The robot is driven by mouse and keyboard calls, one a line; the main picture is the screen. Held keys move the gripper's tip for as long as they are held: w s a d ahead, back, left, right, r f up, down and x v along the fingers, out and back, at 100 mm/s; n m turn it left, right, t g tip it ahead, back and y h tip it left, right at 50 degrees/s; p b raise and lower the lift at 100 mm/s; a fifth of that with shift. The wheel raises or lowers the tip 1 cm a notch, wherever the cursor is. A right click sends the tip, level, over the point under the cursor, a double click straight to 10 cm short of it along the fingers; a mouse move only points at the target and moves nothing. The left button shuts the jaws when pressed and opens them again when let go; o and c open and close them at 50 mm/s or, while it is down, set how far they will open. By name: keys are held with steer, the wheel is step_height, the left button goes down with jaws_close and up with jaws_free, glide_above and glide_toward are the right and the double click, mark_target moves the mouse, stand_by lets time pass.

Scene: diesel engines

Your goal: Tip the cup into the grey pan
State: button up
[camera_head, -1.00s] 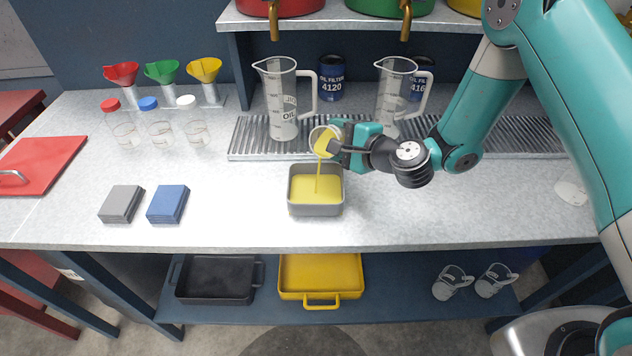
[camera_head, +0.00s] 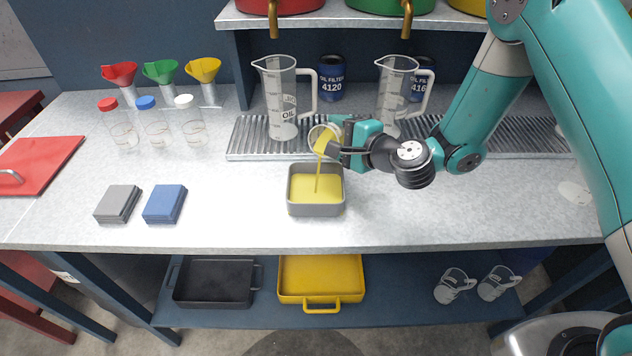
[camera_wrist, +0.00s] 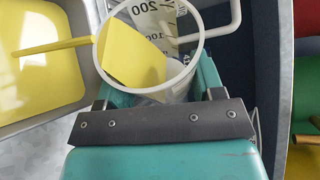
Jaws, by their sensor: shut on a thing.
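My gripper (camera_head: 345,144) is shut on a clear cup (camera_head: 318,132) and holds it tilted over the grey pan (camera_head: 316,210). Yellow liquid lies along the lower side of the cup and runs over its rim in a thin stream into the pan. The pan stands on the bench and has a layer of yellow liquid over its floor. In the wrist view the cup (camera_wrist: 186,60) is between the jaws (camera_wrist: 160,100), with the yellow stream leaving its left side toward the pan (camera_wrist: 88,30). The far side of the cup is partly hidden by the gripper.
Two clear jugs (camera_head: 280,100) (camera_head: 392,95) stand on the slatted drain (camera_head: 250,140) behind the pan. Capped bottles (camera_head: 158,130), funnels (camera_head: 160,72), grey and blue cloths (camera_head: 118,203) (camera_head: 164,204) are at left. The bench front right of the pan is clear.

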steer(key=shift+s+a+f+n+t+b, duration=0.4)
steer(key=shift+s+n+b, duration=0.2)
steer(key=shift+b, duration=1.85)
steer(key=shift+s+a+f+n+t+b, duration=0.15)
steer(key=shift+f+n+t+b, duration=0.4)
steer(key=shift+b, duration=1.85)
steer(key=shift+s+r+n+b, duration=0.1)
steer(key=shift+r+n+b, duration=0.3)
steer(key=shift+b, duration=0.3)
steer(key=r+p, duration=0.1)
steer(key=p, duration=0.2)
steer(key=m+g+p, duration=0.1)
steer(key=p, duration=0.3)
steer(key=shift+w+d+r+m, duration=0.2)
steer(key=shift+r+m, duration=0.05)
steer(key=shift+r, duration=0.1)
steer(key=shift+w+d+m+p, duration=0.1)
steer(key=shift+w+m+p, duration=0.15)
steer(key=shift+p, duration=0.55)
steer(key=shift+f+g+b, duration=0.25)
steer(key=shift+f+b, duration=0.05)
steer(key=shift+f, duration=0.2)
steer(key=shift+r, duration=0.1)
